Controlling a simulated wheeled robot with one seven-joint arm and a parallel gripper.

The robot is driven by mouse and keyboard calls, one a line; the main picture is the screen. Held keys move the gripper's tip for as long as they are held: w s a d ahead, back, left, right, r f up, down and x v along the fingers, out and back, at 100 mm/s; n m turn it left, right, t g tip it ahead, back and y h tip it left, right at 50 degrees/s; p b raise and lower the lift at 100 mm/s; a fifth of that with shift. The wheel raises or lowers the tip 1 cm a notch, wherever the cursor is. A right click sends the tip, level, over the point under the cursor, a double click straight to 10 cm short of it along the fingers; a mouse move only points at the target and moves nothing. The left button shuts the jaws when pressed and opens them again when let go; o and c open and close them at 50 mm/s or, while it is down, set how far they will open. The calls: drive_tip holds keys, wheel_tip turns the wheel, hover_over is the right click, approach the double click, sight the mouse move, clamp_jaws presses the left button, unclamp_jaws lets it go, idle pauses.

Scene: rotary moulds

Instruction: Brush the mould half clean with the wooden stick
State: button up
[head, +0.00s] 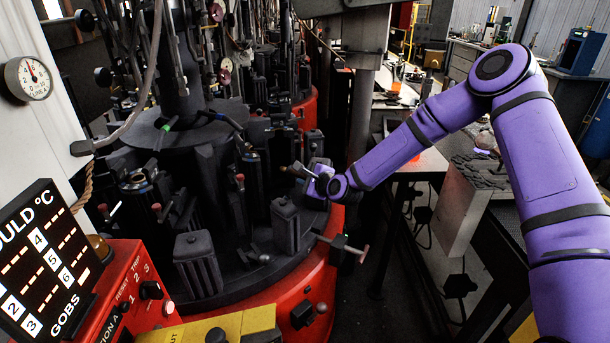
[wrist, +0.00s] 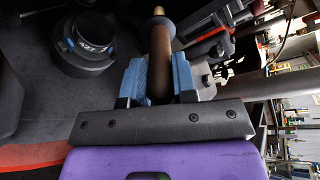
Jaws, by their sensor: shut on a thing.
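My gripper (head: 318,180) is at the right edge of the dark rotary machine, above its red rim. In the wrist view its blue fingers (wrist: 158,78) are shut on the wooden stick (wrist: 159,48), a brown rounded handle with a pale tip pointing away from my wrist. Dark mould blocks (head: 285,224) stand on the machine table near the gripper; I cannot tell which is the mould half, or whether the stick touches one.
A black round part marked 427 (wrist: 88,45) sits left of the stick in the wrist view. A red control box (head: 125,285) and a temperature display (head: 45,265) stand at the front left. A T-handled clamp (head: 342,247) juts from the rim. A workbench (head: 415,160) lies behind my arm.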

drive_tip(key=shift+s, duration=2.5)
drive_tip(key=shift+s, duration=1.35)
drive_tip(key=shift+d, duration=0.1)
